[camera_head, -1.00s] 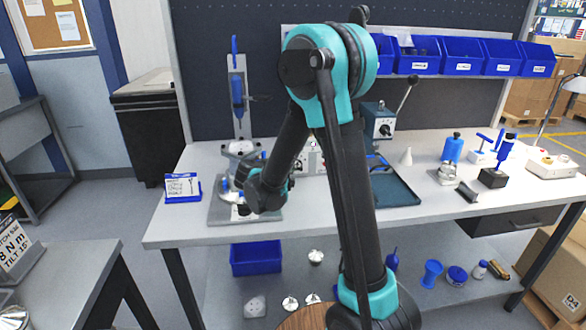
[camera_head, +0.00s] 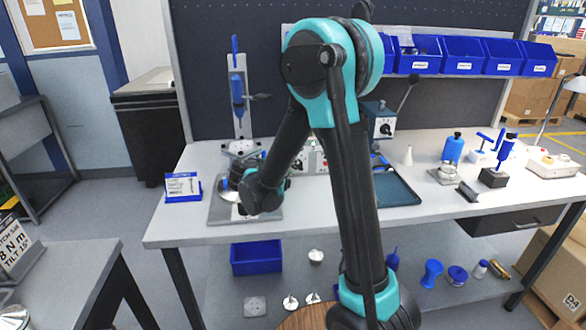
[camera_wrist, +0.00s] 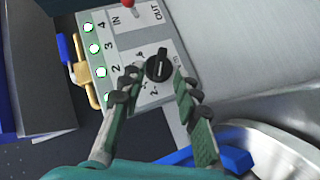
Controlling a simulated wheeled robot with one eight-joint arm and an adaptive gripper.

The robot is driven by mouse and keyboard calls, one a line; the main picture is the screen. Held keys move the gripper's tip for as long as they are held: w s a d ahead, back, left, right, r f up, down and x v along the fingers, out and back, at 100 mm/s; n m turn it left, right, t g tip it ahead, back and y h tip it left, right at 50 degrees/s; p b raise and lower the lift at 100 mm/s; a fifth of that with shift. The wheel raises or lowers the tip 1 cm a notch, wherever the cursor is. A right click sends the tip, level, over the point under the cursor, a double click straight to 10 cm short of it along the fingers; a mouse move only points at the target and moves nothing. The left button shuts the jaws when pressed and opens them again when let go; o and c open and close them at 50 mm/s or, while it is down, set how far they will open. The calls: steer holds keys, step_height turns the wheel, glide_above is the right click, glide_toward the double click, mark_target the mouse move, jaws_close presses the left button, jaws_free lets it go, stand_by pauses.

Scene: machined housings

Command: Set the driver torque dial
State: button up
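In the wrist view a black rotary dial (camera_wrist: 158,67) sits on a light grey panel (camera_wrist: 118,45) with printed numbers, "OUT" and "IN" labels, and a row of green-lit round marks. My gripper (camera_wrist: 156,92) is open, with one dark-tipped finger on each side of the dial. The fingers look apart from the knob; whether either touches it I cannot tell. In the head view my wrist hides the fingers. Part of a light panel box (camera_head: 315,160) shows behind my arm. A blue driver (camera_head: 237,92) stands upright on a stand at the back left.
A round metal part (camera_wrist: 275,150) and a blue handle-like piece (camera_wrist: 237,160) lie close to the fingers in the wrist view. A teal tray (camera_head: 398,190) is right of my arm. A small sign (camera_head: 182,186) stands at the left.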

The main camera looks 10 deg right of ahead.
steer(key=v, duration=0.9)
steer(key=shift+s, duration=0.2)
steer(key=shift+a, duration=0.1)
